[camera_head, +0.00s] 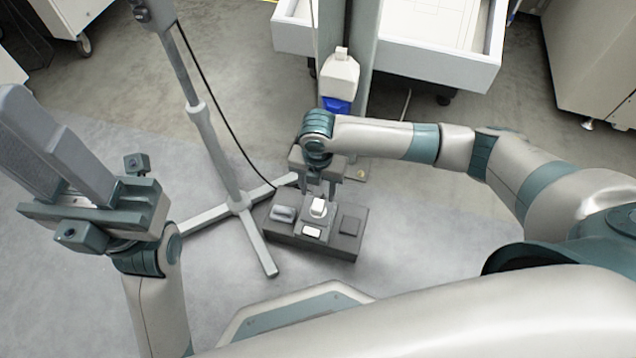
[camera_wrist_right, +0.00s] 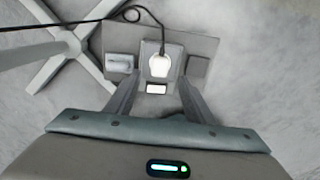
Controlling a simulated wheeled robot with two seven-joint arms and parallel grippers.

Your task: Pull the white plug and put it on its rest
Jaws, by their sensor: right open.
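The white plug (camera_head: 318,207) sits on the raised middle part of a dark grey block (camera_head: 345,242) on the floor. In the right wrist view the plug (camera_wrist_right: 159,66) has a black cord leaving its far end. My right gripper (camera_head: 319,190) points down at the plug, open. In the wrist view its fingers (camera_wrist_right: 159,82) are on either side of the plug, with visible gaps. A dark square pad (camera_head: 350,225) is right of the plug and a light grey piece (camera_head: 285,214) is left; I cannot tell which is the rest. My left gripper (camera_head: 62,165) is at the left, away from the block.
A grey stand (camera_head: 238,205) with spread feet is close at the block's left, and a black cord (camera_head: 225,124) hangs beside it. A white and blue bottle (camera_head: 340,75) is behind my right wrist. A white tray table (camera_head: 430,60) stands at the back. Floor in front is clear.

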